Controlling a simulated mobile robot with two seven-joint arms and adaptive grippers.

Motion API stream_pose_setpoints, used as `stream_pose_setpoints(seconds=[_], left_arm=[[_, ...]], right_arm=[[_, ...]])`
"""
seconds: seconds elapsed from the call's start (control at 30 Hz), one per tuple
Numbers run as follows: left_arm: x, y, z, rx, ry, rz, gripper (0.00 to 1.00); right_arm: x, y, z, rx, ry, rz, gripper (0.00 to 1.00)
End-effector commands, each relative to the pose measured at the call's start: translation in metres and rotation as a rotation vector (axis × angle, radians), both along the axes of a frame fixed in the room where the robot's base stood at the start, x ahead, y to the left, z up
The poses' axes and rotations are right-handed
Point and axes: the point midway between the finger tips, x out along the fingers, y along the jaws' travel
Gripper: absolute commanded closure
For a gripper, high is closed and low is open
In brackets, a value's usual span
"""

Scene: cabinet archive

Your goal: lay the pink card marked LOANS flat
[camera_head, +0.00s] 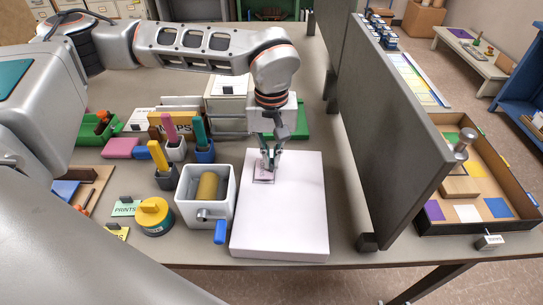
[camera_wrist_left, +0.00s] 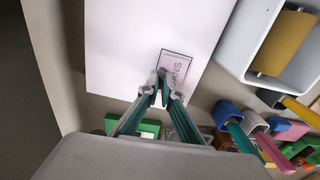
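The pink card (camera_head: 264,177) is at the upper left part of a white slab (camera_head: 285,225). In the left wrist view the card (camera_wrist_left: 182,66) shows a dark border and the letters NS; the rest of the word is covered by a finger. My left gripper (camera_head: 270,158) points down over the slab. Its fingertips (camera_wrist_left: 162,76) are close together at the card's edge and appear to pinch it. The card looks flat or nearly so, and I cannot tell whether it fully touches the slab. My right gripper is not in view.
A white bin (camera_head: 183,210) with a tan roll (camera_head: 208,187) stands left of the slab. Pen cups, a yellow jar (camera_head: 153,215) and a pink block (camera_head: 120,148) are farther left. A tall grey partition (camera_head: 385,130) stands to the right. The slab's front part is clear.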

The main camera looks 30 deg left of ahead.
Motion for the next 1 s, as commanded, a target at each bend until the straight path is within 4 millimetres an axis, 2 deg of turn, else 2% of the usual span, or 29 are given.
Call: stream_pose_setpoints(seconds=[0.47, 0.83, 0.9, 0.93, 1.0], left_arm=[[0.000, 0.000, -0.001, 0.000, 0.000, 0.000, 1.00], [0.000, 0.000, -0.010, 0.000, 0.001, 0.000, 1.00], [0.000, 0.000, -0.009, 0.000, 0.001, 0.000, 0.80], [0.000, 0.000, -0.009, 0.000, 0.001, 0.000, 0.76], [0.000, 0.000, -0.009, 0.001, 0.000, 0.000, 0.76]], right_arm=[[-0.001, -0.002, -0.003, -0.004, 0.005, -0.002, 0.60], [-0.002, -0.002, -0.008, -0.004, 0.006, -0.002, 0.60], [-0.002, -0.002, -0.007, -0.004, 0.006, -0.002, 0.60], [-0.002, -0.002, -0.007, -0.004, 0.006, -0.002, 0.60], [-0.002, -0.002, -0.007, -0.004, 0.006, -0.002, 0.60]])
